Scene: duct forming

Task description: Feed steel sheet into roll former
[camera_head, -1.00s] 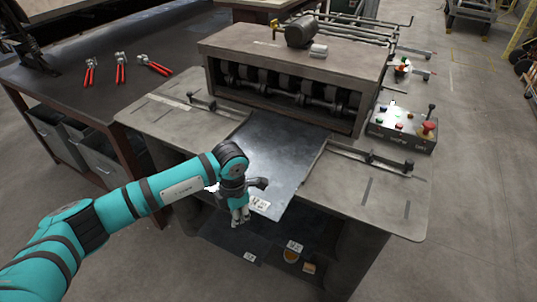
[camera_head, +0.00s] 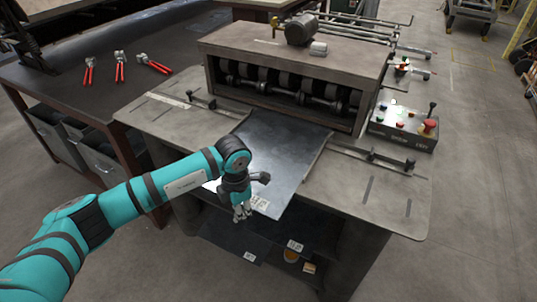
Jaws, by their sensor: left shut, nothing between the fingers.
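The steel sheet (camera_head: 283,150) lies flat on the bed of the roll former (camera_head: 290,75), between the side guides. Its far edge is at the dark roller opening (camera_head: 285,88), and whether it is between the rollers cannot be told. A white label (camera_head: 260,202) sits at its near edge. My left gripper (camera_head: 242,215) is at the sheet's near left edge, fingers pointing down, shut with nothing between them. Whether it touches the sheet cannot be told. My right gripper is not in view.
A control box (camera_head: 404,126) with a red button stands on the right. Guide bars (camera_head: 372,158) flank the sheet. A dark table (camera_head: 70,85) with several red-handled tools (camera_head: 120,68) is at the left. A lower shelf (camera_head: 235,240) holds small labelled items.

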